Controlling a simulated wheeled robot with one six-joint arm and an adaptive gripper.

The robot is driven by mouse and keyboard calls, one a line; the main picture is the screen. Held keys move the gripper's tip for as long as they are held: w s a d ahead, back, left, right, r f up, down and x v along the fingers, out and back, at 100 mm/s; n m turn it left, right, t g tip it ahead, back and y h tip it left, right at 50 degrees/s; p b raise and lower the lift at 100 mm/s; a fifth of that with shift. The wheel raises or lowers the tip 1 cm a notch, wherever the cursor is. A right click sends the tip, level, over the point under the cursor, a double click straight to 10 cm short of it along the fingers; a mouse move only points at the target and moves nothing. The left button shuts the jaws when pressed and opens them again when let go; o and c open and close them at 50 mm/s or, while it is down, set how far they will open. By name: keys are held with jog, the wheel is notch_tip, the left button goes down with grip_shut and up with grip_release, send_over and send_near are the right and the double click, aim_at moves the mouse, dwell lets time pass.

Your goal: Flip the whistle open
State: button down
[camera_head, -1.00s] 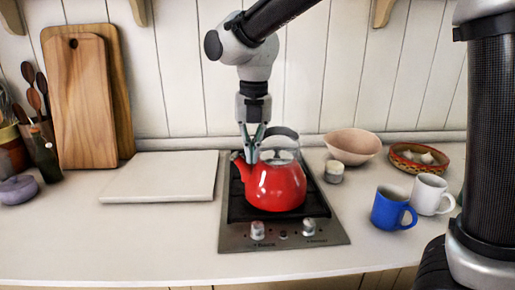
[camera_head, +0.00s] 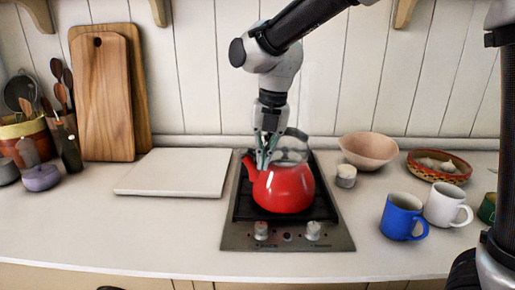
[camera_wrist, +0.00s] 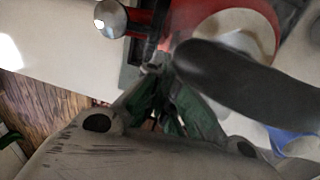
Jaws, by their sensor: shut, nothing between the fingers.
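The red kettle (camera_head: 284,190) stands on the cooktop, with its spout (camera_head: 249,163) to the left and a dark handle arching over the top. In the wrist view the kettle's red body (camera_wrist: 268,10) and dark handle (camera_wrist: 235,78) are close in front. A shiny round metal piece (camera_wrist: 110,18) shows beside the red part; I cannot tell if it is the whistle. In the head view the whistle is too small to make out. My gripper (camera_head: 264,165) points down just right of the spout tip, beside the handle, shut and empty. Contact with the kettle cannot be told.
The cooktop (camera_head: 240,238) has knobs at its front. A white board (camera_head: 175,172) lies to the left. A small jar (camera_head: 346,176), a pink bowl (camera_head: 369,151), a blue mug (camera_head: 401,216) and a white mug (camera_head: 445,203) stand to the right. The front counter is clear.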

jog(key=shift+f, duration=0.15)
dwell(0.3)
jog(key=shift+r, duration=0.85)
jog(key=shift+r, duration=0.1)
